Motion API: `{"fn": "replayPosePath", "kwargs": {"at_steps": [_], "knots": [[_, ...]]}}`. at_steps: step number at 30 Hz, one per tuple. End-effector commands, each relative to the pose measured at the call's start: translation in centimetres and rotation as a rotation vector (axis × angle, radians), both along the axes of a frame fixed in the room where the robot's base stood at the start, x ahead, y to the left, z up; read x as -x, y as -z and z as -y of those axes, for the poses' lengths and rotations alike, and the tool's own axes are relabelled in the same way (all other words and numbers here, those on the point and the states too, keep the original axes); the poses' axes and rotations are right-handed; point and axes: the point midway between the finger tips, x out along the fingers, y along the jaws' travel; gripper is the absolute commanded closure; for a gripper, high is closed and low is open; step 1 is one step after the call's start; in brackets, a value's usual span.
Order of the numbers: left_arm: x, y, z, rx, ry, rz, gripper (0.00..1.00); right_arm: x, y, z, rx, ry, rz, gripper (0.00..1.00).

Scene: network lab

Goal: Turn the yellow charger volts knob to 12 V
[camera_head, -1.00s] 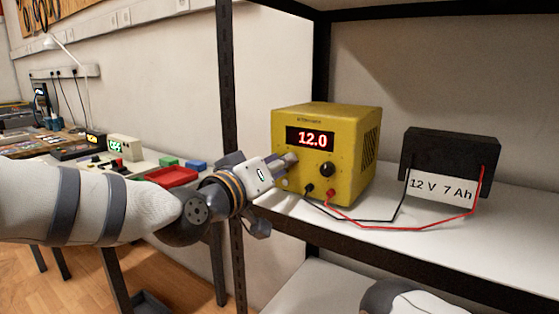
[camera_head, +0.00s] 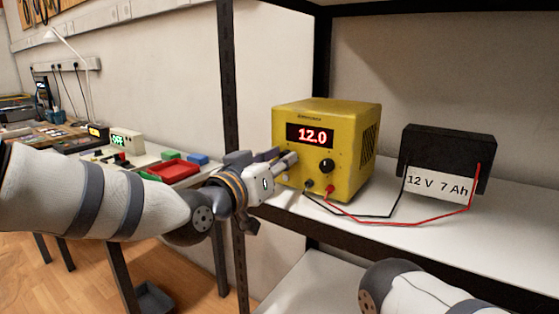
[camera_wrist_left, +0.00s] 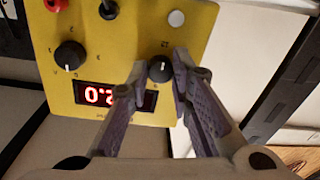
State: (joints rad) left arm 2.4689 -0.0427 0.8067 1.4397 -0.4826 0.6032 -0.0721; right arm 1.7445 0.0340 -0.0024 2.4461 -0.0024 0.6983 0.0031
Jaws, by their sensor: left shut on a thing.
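The yellow charger (camera_head: 350,180) stands upright on the shelf, its red display (camera_head: 311,136) reading 12.0. My left gripper (camera_head: 289,160) is at the left side of its front panel. In the left wrist view the gripper (camera_wrist_left: 158,75) has its fingers on either side of a black knob (camera_wrist_left: 160,69) with a white pointer line, shut on it. Small figures that look like 12 and 6 are printed by this volts knob. In the head view my fingers mostly hide it. A second black knob (camera_head: 326,166) is free to its right. My right gripper is out of view.
Black and red leads run from the charger to a black battery (camera_head: 448,160) labelled 12 V 7 Ah. A dark shelf post (camera_head: 231,100) stands left of the charger. A bench with a red tray (camera_head: 174,170) is behind my left arm.

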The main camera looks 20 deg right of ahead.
Motion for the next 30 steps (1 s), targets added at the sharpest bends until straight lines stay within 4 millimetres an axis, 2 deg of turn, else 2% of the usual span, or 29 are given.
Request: {"fn": "replayPosePath", "kwargs": {"at_steps": [5, 6, 9, 17, 20, 30], "knots": [[0.0, 0.0, 0.0, 0.001, -0.001, -0.001, 1.0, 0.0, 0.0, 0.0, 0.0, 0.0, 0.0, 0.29], [0.0, 0.0, 0.0, 0.001, -0.001, -0.001, 0.78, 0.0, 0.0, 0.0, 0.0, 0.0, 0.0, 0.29], [0.0, 0.0, 0.0, 0.001, 0.0, -0.001, 0.59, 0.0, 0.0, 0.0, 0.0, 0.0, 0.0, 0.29], [0.0, 0.0, 0.0, 0.001, 0.0, -0.001, 0.59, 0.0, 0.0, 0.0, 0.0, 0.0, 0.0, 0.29], [0.5, 0.0, -0.7, 0.001, -0.001, -0.002, 0.59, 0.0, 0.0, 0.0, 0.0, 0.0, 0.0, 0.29], [6.1, -0.1, -7.0, 0.001, -0.001, -0.002, 0.59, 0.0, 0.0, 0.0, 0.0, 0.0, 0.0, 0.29]]}}
